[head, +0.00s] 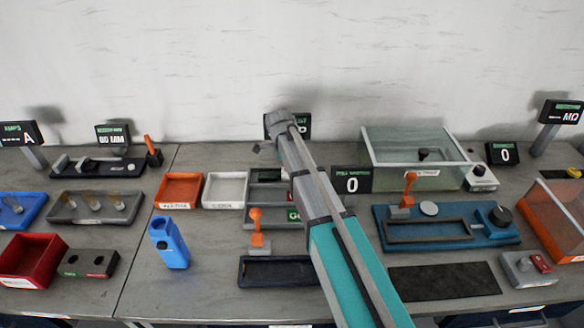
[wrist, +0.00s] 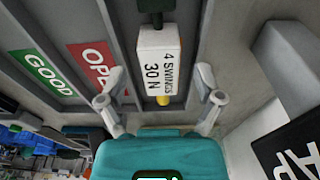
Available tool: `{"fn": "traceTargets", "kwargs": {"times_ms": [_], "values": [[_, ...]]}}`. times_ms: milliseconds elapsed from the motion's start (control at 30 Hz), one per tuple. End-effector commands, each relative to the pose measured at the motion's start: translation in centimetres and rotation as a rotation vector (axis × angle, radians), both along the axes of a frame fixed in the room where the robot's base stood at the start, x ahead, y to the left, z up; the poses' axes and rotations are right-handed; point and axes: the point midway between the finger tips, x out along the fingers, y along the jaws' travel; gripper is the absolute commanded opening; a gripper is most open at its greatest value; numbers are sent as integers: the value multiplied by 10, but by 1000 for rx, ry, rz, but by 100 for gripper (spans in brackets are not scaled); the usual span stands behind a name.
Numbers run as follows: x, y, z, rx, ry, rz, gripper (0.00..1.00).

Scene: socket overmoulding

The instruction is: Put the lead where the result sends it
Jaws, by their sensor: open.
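My gripper shows in the wrist view (wrist: 161,97), with its two pale fingers apart. Between and beyond them is a white block (wrist: 157,62) marked "4 SWINGS 30 N", with a dark piece above it and a yellow tip (wrist: 163,100) below. I cannot tell whether the fingers touch it. Left of it are a red "OPEN" label (wrist: 92,66) and a green "GOOD" label (wrist: 43,72) on grey compartments. In the head view my arm reaches to the back middle and hides part of the grey trays (head: 265,193). I cannot clearly identify the lead.
An orange bin (head: 178,190) and a white bin (head: 225,190) stand left of the trays. A blue device (head: 168,242) stands in front. A teal fixture (head: 455,231) and a clear-walled box (head: 412,160) are at right. A black sign (wrist: 290,150) is close at the wrist view's lower right.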

Motion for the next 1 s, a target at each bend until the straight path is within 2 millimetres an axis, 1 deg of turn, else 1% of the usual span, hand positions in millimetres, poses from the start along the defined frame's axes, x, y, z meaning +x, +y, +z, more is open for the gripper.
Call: {"fn": "traceTargets", "kwargs": {"times_ms": [33, 1000], "values": [[0, 1, 8, 0, 0, 0, 85], [0, 10, 88, 0, 0, 0, 85]]}}
